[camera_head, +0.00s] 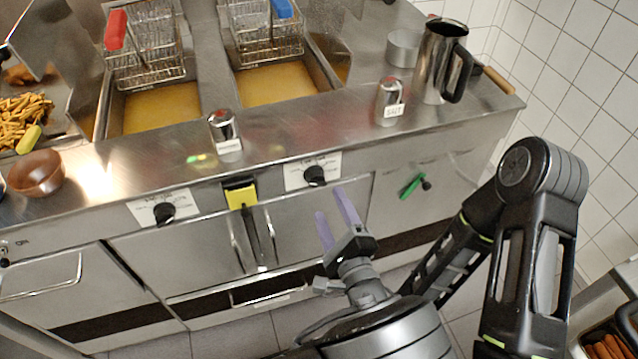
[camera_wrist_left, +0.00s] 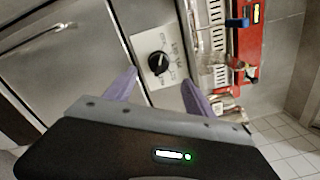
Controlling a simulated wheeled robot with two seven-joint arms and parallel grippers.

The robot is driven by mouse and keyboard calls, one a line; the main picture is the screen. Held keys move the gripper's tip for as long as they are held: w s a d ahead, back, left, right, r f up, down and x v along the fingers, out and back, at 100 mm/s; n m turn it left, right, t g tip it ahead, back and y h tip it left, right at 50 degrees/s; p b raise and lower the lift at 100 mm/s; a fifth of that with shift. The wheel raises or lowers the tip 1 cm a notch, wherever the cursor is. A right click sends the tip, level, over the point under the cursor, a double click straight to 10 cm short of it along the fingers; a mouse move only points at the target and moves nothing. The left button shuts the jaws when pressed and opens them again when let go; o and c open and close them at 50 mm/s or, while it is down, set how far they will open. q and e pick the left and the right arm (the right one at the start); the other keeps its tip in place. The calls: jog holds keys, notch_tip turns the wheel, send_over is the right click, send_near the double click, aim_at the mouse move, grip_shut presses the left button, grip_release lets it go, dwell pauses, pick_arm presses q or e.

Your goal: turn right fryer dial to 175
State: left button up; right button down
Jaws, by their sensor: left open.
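The right fryer dial (camera_head: 315,176) is a black knob on a white label plate, on the steel fryer front below the right basket. A similar left dial (camera_head: 164,213) sits further left. My left gripper (camera_head: 330,202), with two pale purple fingers, is open and empty, just in front of and below the right dial. In the left wrist view a black dial (camera_wrist_left: 158,63) on a white plate shows between and beyond the spread fingertips, apart from them. The dial's setting is too small to read. My right gripper is not in view.
Two frying baskets, one with a red handle (camera_head: 115,30) and one with a blue handle (camera_head: 282,8), stand over yellow oil. Salt shaker (camera_head: 389,98), second shaker (camera_head: 222,128), steel jug (camera_head: 440,62) and brown bowl (camera_head: 36,174) stand on the counter. A yellow-topped item (camera_head: 240,195) hangs between the dials.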

aim_at(319, 185)
pick_arm(q)
jog(key=shift+p+x, duration=0.55)
jog(key=shift+x, duration=3.35)
jog(key=shift+f, duration=0.1)
jog(key=shift+c, duration=0.2)
jog(key=c, duration=1.3)
